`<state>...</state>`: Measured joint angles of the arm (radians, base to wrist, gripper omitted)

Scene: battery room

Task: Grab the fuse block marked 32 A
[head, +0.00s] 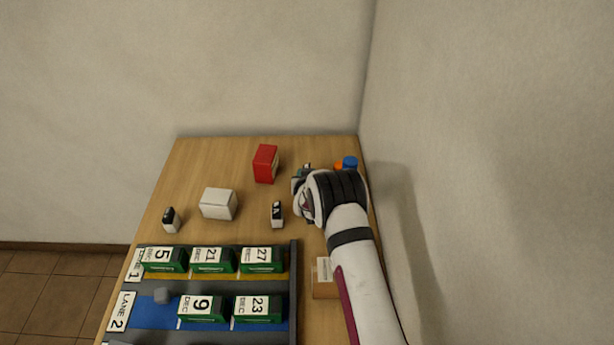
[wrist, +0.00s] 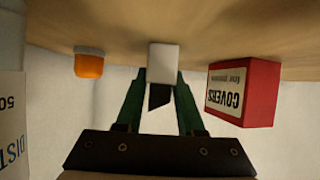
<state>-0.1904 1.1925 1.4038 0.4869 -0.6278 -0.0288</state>
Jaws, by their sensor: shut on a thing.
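My gripper (wrist: 162,85) is shut on a small white fuse block (wrist: 162,62) with a black part, seen between its green fingers in the wrist view. No rating on this block can be read. In the head view my gripper (head: 301,183) is at the back right of the table, mostly hidden by my wrist. A second black-and-white fuse block (head: 277,214) stands to its left, with only a letter like an A readable. A third one (head: 171,219) stands at the table's left side, its marking unreadable.
A red box (head: 265,164) marked COVERS stands close to my gripper. A white box (head: 219,204), a blue-capped item (head: 350,162) and an orange item (wrist: 89,65) are also there. A rack (head: 294,290) of green dated blocks fills the front. A wall borders the right.

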